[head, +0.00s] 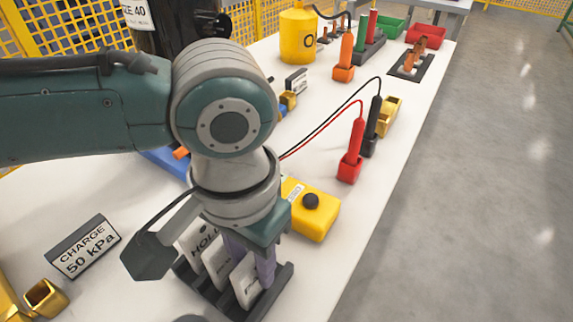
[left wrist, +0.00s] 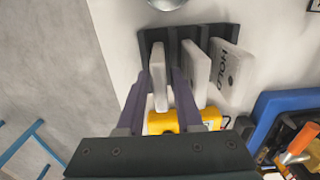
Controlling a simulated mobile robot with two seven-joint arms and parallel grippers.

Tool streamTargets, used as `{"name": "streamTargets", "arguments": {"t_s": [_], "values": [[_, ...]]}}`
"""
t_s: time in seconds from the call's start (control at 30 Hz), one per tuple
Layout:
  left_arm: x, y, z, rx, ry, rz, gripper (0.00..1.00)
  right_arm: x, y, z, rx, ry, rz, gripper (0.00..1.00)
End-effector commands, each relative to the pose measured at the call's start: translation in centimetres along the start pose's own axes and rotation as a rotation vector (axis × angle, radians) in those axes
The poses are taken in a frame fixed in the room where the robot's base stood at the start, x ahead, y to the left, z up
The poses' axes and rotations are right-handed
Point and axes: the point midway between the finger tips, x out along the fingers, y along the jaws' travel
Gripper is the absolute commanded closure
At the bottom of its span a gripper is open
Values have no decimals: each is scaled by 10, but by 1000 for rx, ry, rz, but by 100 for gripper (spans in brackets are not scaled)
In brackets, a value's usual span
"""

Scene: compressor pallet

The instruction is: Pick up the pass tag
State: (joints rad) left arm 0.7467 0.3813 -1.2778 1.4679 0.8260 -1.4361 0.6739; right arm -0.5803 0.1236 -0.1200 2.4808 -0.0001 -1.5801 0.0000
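A black slotted rack (head: 278,290) near the front of the white table holds several upright white tags. One tag (head: 195,240) reads HOLD; the middle tag (head: 217,268) and the rightmost tag (head: 246,290) show partly hidden lettering starting with P. My left gripper (head: 252,268) points down over the rack. In the left wrist view its purple fingers (left wrist: 159,78) stand on either side of the end tag (left wrist: 158,90), with narrow gaps visible. That tag still sits in the rack. The HOLD tag (left wrist: 233,65) is farthest from the fingers. My right gripper is not in view.
A yellow box with a black knob (head: 318,212) stands close behind the rack. Red (head: 351,150) and black (head: 373,125) probes with cables stand beyond it. A CHARGE 50 kPa sign (head: 83,247) stands at left. The table's right edge borders open floor.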

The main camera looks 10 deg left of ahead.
Motion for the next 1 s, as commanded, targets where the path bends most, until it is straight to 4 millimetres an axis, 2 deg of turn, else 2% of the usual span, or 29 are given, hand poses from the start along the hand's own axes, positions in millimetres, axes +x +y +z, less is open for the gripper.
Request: {"name": "streamTargets", "arguments": {"t_s": [0.17, 0.47, 1.0], "values": [[-1, 0, 0, 0, 0, 0, 67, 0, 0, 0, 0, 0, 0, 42], [-1, 0, 0, 0, 0, 0, 100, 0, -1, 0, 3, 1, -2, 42], [-2, 0, 0, 0, 0, 0, 100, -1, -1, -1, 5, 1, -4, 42]]}}
